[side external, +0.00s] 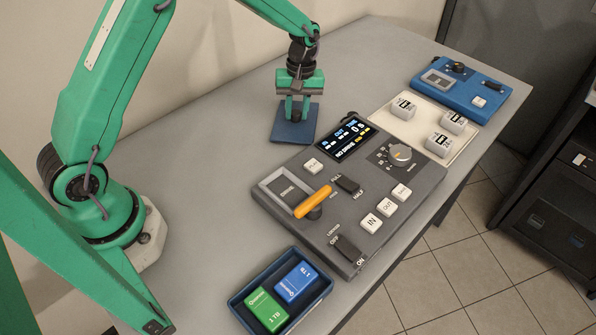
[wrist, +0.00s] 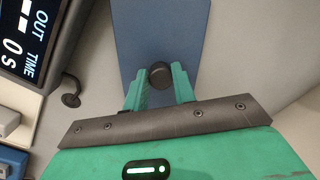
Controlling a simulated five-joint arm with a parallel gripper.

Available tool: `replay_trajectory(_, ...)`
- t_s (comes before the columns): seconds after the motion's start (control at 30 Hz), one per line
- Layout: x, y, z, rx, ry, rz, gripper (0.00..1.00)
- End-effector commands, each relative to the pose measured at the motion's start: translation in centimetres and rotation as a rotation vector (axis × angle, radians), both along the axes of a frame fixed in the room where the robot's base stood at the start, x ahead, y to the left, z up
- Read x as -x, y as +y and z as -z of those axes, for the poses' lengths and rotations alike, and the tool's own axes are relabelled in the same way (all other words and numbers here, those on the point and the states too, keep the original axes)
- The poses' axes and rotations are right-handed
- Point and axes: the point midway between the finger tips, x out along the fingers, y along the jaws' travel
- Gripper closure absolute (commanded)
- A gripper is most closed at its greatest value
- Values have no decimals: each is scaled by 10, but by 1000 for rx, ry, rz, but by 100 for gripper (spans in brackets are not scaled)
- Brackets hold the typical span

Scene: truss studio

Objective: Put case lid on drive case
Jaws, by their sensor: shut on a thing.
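The case lid (side external: 284,131) is a flat blue plate with a dark round knob, beyond the console's far left corner. It also shows in the wrist view (wrist: 160,35), its knob (wrist: 160,75) between my green fingers. My gripper (side external: 296,110) is shut on the lid by this knob, pointing down. I cannot tell whether the plate touches the table or hangs just above it. The drive case (side external: 244,312) is an open dark blue tray at the front, holding a green drive (side external: 266,309) and a blue drive (side external: 296,282). Its top is uncovered.
A grey console (side external: 330,222) with a lit screen, an orange lever and several white keys lies between lid and case. The grey table (side external: 200,215) is clear left of the console.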

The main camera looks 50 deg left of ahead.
Motion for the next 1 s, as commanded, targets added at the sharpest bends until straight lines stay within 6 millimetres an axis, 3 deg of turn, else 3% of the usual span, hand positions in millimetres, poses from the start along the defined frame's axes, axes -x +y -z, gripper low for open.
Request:
replay_trajectory(0.4, 0, 0, 4, 0, 0, 0, 98)
replay_trajectory(0.43, 0, 0, 4, 0, 0, 0, 70)
replay_trajectory(0.53, 0, 0, 4, 0, 0, 0, 52)
replay_trajectory(1.0, -1, 0, -3, 0, -2, 0, 52)
